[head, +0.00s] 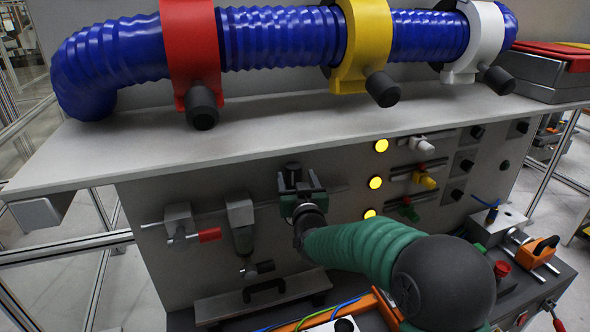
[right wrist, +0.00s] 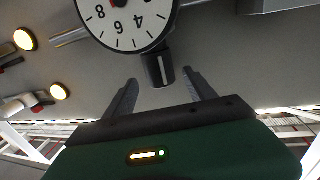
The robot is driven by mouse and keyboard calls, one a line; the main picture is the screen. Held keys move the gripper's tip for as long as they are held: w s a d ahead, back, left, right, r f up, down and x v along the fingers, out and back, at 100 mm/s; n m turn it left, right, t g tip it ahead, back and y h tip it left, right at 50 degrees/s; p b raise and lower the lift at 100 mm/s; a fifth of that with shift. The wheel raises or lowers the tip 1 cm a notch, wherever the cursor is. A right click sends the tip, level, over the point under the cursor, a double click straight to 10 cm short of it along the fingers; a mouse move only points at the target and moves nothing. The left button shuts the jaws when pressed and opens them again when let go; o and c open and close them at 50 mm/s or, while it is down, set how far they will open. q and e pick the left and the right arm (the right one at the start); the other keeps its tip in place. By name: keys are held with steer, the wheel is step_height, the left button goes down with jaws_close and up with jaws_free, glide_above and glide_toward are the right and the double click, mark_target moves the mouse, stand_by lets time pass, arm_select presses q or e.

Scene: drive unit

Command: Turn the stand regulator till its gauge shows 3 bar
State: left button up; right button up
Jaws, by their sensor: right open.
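The regulator's round white gauge (right wrist: 125,25) is partly in the right wrist view, upside down and cut off by the top edge. Its 8, 6 and 4 show with a red hub; I cannot read the needle. A black knob (right wrist: 160,69) with a pale line sits just below the gauge in that picture. My right gripper (right wrist: 160,88) is open, its two fingertips either side of the knob's near end, with gaps visible. In the head view, my right gripper (head: 299,188) is at the panel front and hides the gauge. My left gripper is out of view.
A shelf (head: 180,153) overhangs the panel, carrying a blue hose (head: 280,40) in red, yellow and white clamps. Left of my gripper are a red-handled valve (head: 208,235) and a grey unit (head: 240,213). Yellow lamps (head: 376,183) are to the right. A black handle (head: 264,290) is below.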

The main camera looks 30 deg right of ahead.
mark_target(294, 174)
steer(key=shift+x, duration=1.1)
steer(key=shift+a, duration=0.1)
steer(key=c, duration=1.4)
